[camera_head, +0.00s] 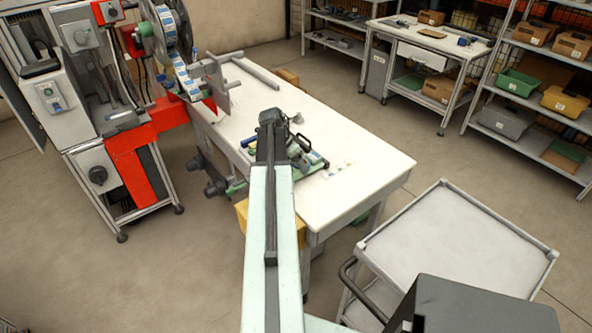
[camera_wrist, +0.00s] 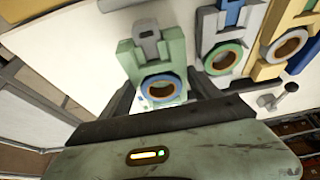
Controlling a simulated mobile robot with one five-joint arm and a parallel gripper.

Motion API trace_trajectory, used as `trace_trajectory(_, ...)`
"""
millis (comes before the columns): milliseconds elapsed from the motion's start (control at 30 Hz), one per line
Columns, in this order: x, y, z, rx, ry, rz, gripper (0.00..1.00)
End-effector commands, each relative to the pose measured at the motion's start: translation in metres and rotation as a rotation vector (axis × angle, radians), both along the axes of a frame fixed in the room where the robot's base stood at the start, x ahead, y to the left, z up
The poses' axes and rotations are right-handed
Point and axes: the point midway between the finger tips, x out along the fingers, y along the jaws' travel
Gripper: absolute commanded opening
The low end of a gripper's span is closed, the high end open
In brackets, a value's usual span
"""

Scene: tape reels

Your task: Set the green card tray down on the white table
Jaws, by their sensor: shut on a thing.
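The green card tray (camera_wrist: 174,50) is a flat green holder with a grey clip and a blue-rimmed reel. In the wrist view it sits between the dark fingers of my gripper (camera_wrist: 160,84), which is shut on it. The white table (camera_head: 355,150) lies beneath, and its top also fills the back of the wrist view (camera_wrist: 60,40). In the head view my arm and gripper (camera_head: 272,135) are over the table and hide most of the tray. I cannot tell whether the tray touches the tabletop.
A grey holder (camera_wrist: 208,28) with a green-rimmed reel and a yellow holder (camera_wrist: 272,25) lie close to the right of the tray. A reel machine (camera_head: 95,90) stands at the table's left end. A white cart (camera_head: 460,240) stands at right. The table's right end is mostly clear.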

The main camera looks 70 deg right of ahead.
Motion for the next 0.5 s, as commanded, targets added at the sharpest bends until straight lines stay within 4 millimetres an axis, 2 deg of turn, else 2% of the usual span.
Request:
trace_trajectory(33, 0.001, 0.001, -0.013, 0.0, 0.0, 0.001, 0.23)
trace_trajectory(233, 0.0, 0.001, -0.036, 0.0, 0.0, 0.0, 0.23)
trace_trajectory(500, 0.0, 0.001, -0.032, 0.0, 0.0, 0.0, 0.23)
